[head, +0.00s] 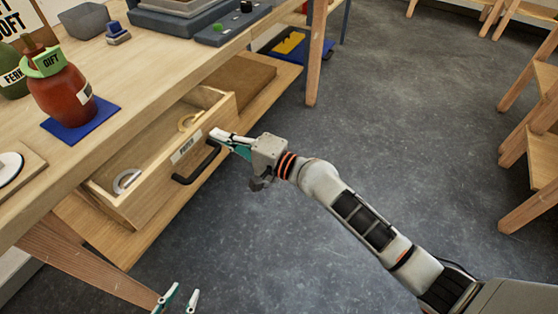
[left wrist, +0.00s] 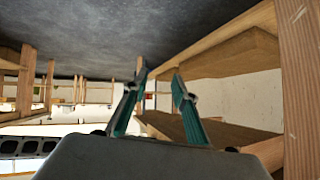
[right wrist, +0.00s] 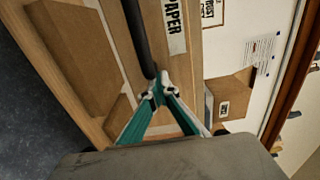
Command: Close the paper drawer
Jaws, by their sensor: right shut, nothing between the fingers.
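The paper drawer (head: 160,160) is a wooden drawer pulled out from under the table top. Its front has a white label and a black bar handle (head: 196,168). In the right wrist view the label (right wrist: 174,22) reads PAPER, beside the black handle (right wrist: 138,38). My right gripper (head: 217,136) is shut and empty, with its fingertips at the handle's far end by the drawer front; I cannot tell whether they touch. My left gripper (head: 179,299) is open and empty, low near the table leg; its parted fingers also show in the left wrist view (left wrist: 158,74).
A red jar (head: 62,95) stands on a blue mat above the drawer. Two ring-like items lie inside the drawer. A lower wooden shelf (head: 262,92) runs below it. A table leg (head: 85,265) slants near my left gripper.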

